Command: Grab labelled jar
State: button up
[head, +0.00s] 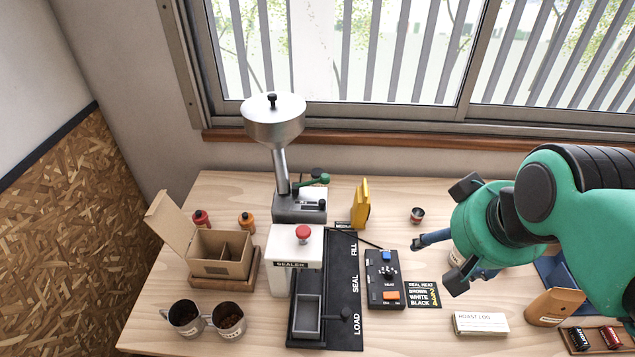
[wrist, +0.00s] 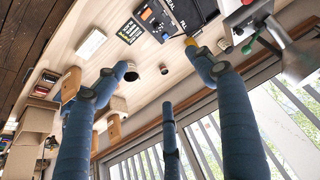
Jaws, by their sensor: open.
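A pale jar (head: 457,257) stands on the right half of the table, mostly hidden behind my gripper in the head view; its label is not readable. In the wrist view, a round dark-mouthed container (wrist: 131,75) that may be the same jar shows beside the left fingertip. My gripper (head: 436,264) is open, with blue fingers spread above the table; it also shows in the wrist view (wrist: 160,65) with nothing between the fingers. A small dark-topped tin (head: 417,215) stands apart, farther back. I cannot tell whether any finger touches the jar.
A sealer (head: 293,258) and hopper (head: 274,120) stand at centre, beside a control box (head: 384,290). Two labelled mugs of beans (head: 186,318) (head: 229,320) and an open carton (head: 218,265) are left. A roast log (head: 481,324) and a pouch (head: 553,307) lie right.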

jog(key=w+a+r+n+y+b, duration=0.1)
jog(key=w+a, duration=0.1)
jog(key=w, duration=0.6)
jog(key=w+a+n, duration=0.1)
jog(key=w+a, duration=0.1)
jog(key=w, duration=0.7)
jog(key=n+g+y+b, duration=0.2)
jog(key=n+b, duration=0.2)
jog(key=n, duration=0.1)
send_over(320, 174)
jog(key=s+d, duration=0.2)
jog(key=s, duration=0.1)
notch_tip(320, 174, down, 29)
jog(key=shift+w+d+r, duration=0.15)
jog(key=shift+w+r, duration=0.05)
jog(key=shift+w, duration=0.05)
jog(key=shift+f, duration=0.1)
jog(key=shift+b+x, duration=0.65)
jog(key=shift+x, duration=3.6)
jog(key=shift+d+f, duration=0.1)
jog(key=shift+b+x, duration=0.75)
jog(key=shift+x, duration=1.75)
